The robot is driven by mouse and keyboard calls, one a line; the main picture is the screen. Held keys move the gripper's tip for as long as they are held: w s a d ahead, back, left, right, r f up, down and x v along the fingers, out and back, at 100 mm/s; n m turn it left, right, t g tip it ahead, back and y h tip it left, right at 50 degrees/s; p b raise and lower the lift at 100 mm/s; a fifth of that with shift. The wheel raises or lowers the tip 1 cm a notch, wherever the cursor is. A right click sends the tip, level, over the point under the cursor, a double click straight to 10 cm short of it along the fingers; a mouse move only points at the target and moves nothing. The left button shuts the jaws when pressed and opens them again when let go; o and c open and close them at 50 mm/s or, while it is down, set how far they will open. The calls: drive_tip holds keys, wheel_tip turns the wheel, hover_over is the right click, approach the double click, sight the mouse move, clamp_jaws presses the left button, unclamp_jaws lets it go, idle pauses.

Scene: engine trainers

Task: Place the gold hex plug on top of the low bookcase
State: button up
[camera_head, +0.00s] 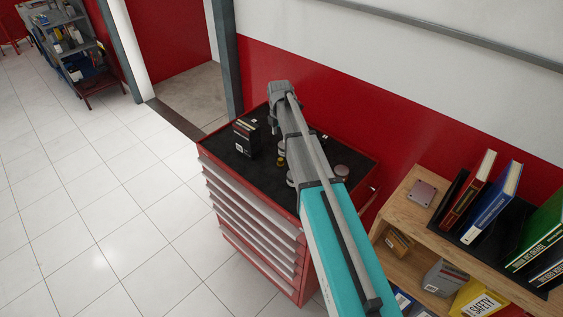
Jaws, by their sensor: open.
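A small gold piece (281,161), which looks like the gold hex plug, is on the black top of the red tool cabinet (225,158), just left of my arm. It is too small to make out its shape. The low wooden bookcase (399,211) stands at the right, with a bare strip along the left and front of its top. My arm reaches up from the lower right over the cabinet, its grey end above the cabinet top. My gripper's fingers cannot be made out; the arm hides part of the cabinet top.
A dark box (246,138) and a round reddish tin (342,171) sit on the cabinet. On the bookcase are a square reddish plate (422,194), a red book (468,190), a blue book (492,203) and a green binder (538,238). Tiled floor is open at left.

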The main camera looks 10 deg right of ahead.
drive_tip(key=b, duration=0.9)
hover_over(280, 159)
drive_tip(key=shift+s+a+f, duration=0.1)
drive_tip(key=shift+s+f, duration=0.05)
drive_tip(key=shift+f, duration=2.05)
drive_tip(key=shift+s+f, duration=0.15)
drive_tip(key=shift+f, duration=2)
drive_tip(key=shift+f, duration=0.1)
drive_tip(key=shift+w+f+b, duration=0.15)
drive_tip(key=shift+f+b, duration=2.2)
drive_tip(key=shift+f, duration=0.15)
clamp_jaws()
